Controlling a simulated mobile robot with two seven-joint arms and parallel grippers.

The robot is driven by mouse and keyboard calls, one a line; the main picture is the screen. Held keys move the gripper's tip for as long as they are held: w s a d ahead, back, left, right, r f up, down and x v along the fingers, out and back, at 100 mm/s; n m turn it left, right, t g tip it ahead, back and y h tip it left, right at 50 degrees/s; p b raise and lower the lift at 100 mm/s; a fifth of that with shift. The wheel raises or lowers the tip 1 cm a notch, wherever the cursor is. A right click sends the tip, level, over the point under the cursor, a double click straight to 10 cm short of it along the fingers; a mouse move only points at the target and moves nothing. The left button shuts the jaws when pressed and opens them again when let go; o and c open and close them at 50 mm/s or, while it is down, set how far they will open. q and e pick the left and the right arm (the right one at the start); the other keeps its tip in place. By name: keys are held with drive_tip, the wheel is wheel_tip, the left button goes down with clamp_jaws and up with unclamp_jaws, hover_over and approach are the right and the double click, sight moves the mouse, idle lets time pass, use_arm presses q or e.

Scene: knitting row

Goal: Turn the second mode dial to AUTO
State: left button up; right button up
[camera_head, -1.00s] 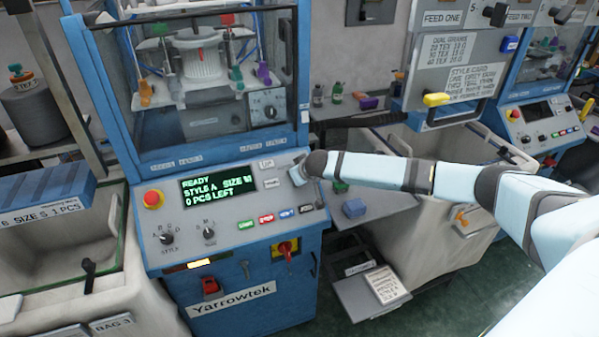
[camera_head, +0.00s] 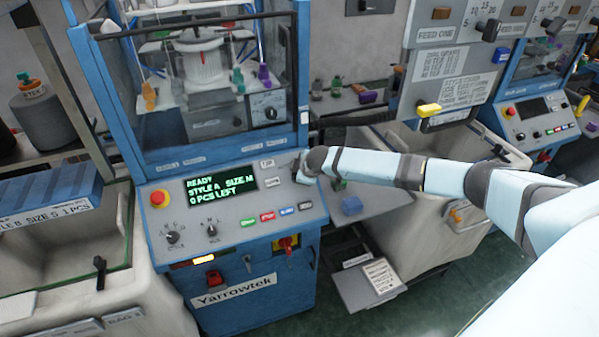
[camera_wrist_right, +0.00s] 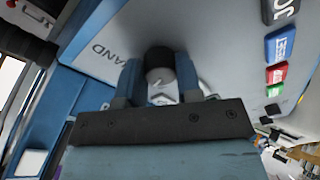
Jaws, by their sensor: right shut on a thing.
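My right gripper (camera_head: 304,170) is at the right end of the blue machine's sloping control panel (camera_head: 310,203). The right wrist view shows its two fingers (camera_wrist_right: 160,78) shut on a dark round knob (camera_wrist_right: 160,58), one finger on each side. The word HAND is printed on the panel beside this knob; no AUTO mark is readable. The gripper hides the knob in the head view. Two more black dials, a left one (camera_head: 172,237) and a right one (camera_head: 211,230), sit at the panel's lower left, with small unreadable marks. My left gripper is not in view.
A lit display (camera_head: 220,189) reads READY, STYLE A, SIZE M, 0 PCS LEFT. A red stop button (camera_head: 158,198) and several coloured buttons (camera_head: 268,217) are on the same panel. A second machine with a display (camera_head: 533,109) stands at the right.

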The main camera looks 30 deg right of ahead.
drive_tip(key=shift+n, duration=0.4)
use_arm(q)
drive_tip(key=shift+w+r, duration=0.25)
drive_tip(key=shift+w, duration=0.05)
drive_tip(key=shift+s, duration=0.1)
use_arm(e)
drive_tip(key=shift+n, duration=0.3)
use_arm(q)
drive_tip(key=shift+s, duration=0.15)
use_arm(e)
drive_tip(key=o, duration=0.9)
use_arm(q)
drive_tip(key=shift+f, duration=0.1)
use_arm(e)
drive_tip(key=shift+o, duration=0.2)
drive_tip(key=shift+r, duration=0.1)
